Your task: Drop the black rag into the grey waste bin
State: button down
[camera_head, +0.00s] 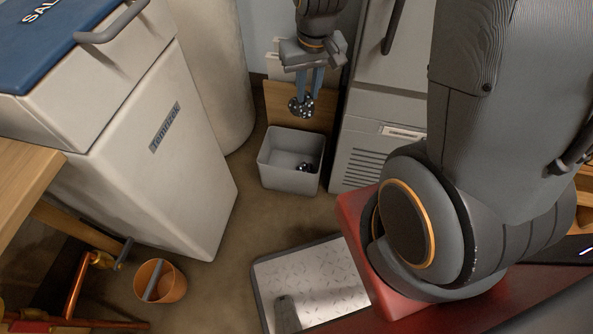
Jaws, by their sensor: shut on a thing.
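My gripper (307,93) points down at the top middle, its two blue fingers shut on the black rag (301,107). The rag is a small dark bunch with pale spots, hanging at the fingertips. The grey waste bin (285,180) is an open rectangular box on the floor. The rag shows just above the bin's far rim in the picture and apart from it; its exact height and depth over the bin are hard to tell. A small dark spotted thing (305,167) shows inside the bin at the right; I cannot tell what it is.
A brown board (279,103) stands behind the bin. A white cabinet with a vent (361,160) is close on its right, a pale round column (215,80) and white chest (165,190) on its left. An orange bucket (172,283) and a framed metal plate (318,275) lie nearer.

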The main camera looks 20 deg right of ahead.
aim_at(280, 165)
jog(key=k, duration=0.4)
jog(key=z, duration=1.4)
jog(key=k, duration=1)
jog(key=u, duration=1)
jog(key=i, duration=1)
